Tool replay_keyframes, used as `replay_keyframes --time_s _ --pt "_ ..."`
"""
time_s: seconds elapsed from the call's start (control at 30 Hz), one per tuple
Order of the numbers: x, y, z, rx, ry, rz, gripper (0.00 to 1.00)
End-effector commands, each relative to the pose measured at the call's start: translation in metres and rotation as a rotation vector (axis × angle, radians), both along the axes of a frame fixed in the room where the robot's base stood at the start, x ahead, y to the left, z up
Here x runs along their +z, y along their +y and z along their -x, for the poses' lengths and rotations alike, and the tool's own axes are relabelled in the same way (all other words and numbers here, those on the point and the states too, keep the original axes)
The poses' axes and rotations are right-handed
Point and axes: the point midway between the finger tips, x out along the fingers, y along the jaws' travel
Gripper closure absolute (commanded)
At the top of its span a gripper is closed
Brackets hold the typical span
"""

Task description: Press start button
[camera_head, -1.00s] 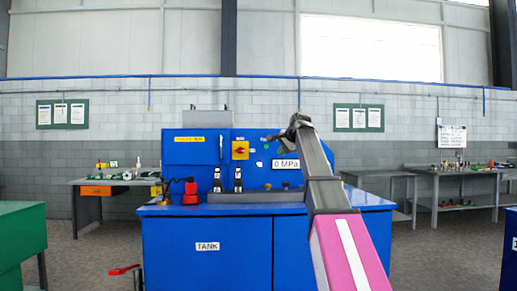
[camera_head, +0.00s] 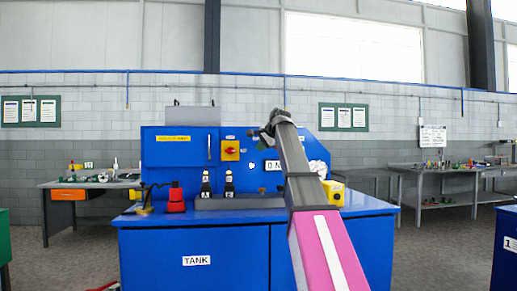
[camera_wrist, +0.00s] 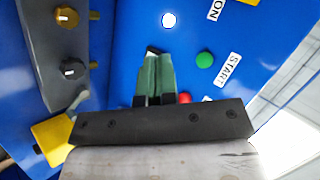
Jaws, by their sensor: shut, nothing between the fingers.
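The green start button (camera_wrist: 204,59) sits on the blue panel in the wrist view, next to the START label (camera_wrist: 228,70). My gripper (camera_wrist: 155,56) shows there with its two green fingers together and empty. In that picture the fingertips are left of the green button and apart from it. A red button (camera_wrist: 184,97) is partly hidden behind my gripper's mount. In the head view my gripper (camera_head: 268,130) is in front of the upper panel of the blue machine (camera_head: 196,235).
A lit white lamp (camera_wrist: 169,20) and an ON label (camera_wrist: 215,10) are on the panel. A grey block with knobs (camera_wrist: 72,68) stands at the left in the wrist view. A red fitting (camera_head: 176,198) and a yellow box (camera_head: 333,192) are on the machine's top.

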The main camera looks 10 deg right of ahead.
Motion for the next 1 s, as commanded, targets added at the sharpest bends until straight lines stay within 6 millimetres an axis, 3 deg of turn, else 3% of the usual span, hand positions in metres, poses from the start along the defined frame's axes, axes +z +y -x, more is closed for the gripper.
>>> replay_keyframes --time_s 0.27,0.7,1.0 --pt "0.001 0.000 -0.022 0.001 0.001 0.000 1.00" --pt "0.001 0.000 -0.075 0.000 0.001 0.001 1.00" --pt "0.000 0.000 -0.087 0.001 0.000 0.001 1.00"
